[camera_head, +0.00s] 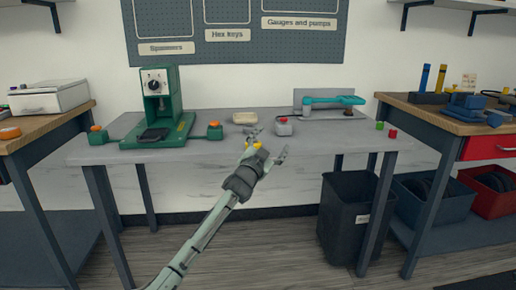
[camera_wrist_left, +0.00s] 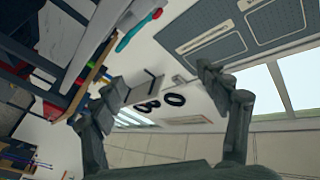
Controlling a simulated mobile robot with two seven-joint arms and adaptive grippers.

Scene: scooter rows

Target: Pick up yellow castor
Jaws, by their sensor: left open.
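A small yellow piece (camera_head: 257,145), which looks like the yellow castor, shows on the grey bench just at my left gripper (camera_head: 269,142). The gripper partly hides it, and I cannot tell its full shape or whether they touch. The left gripper is open, its fingers spread at the bench's front part, with nothing seen held. In the left wrist view the open fingers (camera_wrist_left: 182,78) frame the wall and ceiling, and the castor cannot be made out there. My right gripper is in neither view.
Green (camera_head: 379,125) and red (camera_head: 393,134) pieces lie at right. A dark bin (camera_head: 345,225) stands below.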

